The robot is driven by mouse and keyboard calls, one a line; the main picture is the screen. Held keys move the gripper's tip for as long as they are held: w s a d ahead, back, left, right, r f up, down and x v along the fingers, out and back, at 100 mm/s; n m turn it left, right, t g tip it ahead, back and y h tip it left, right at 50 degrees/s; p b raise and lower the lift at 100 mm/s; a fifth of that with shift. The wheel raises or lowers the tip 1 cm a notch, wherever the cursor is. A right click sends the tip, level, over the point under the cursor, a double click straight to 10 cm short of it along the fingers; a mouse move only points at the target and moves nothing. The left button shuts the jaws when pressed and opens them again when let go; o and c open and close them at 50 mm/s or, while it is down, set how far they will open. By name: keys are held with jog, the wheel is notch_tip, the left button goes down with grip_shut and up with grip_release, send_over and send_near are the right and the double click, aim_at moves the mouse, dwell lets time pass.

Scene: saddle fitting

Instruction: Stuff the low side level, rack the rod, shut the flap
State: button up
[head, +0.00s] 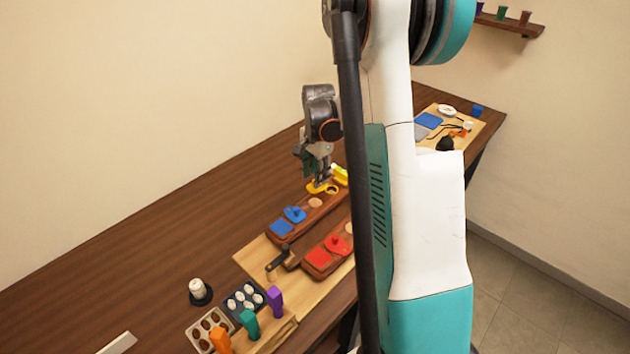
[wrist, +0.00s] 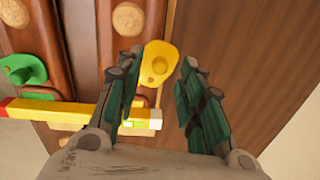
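My gripper (head: 321,181) is open and empty above the far end of the brown panels. In the wrist view its fingers (wrist: 162,64) stand on either side of a yellow flap (wrist: 160,57) with a round knob. I cannot tell whether they touch it. A yellow level bar (wrist: 60,112) with a red end and a green vial lies across the panels, partly behind the left finger. A dark-handled tool (head: 278,262), possibly the rod, lies near the panels.
A dark tray (head: 229,304) holds several white wads, beside a beige tray (head: 191,335). Orange (head: 221,341), green (head: 250,325) and purple (head: 275,301) handles stand upright. A black-and-white stand (head: 199,291) is nearby. The table's left side is mostly clear.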

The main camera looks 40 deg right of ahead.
jog(key=shift+f, duration=1)
grip_shut()
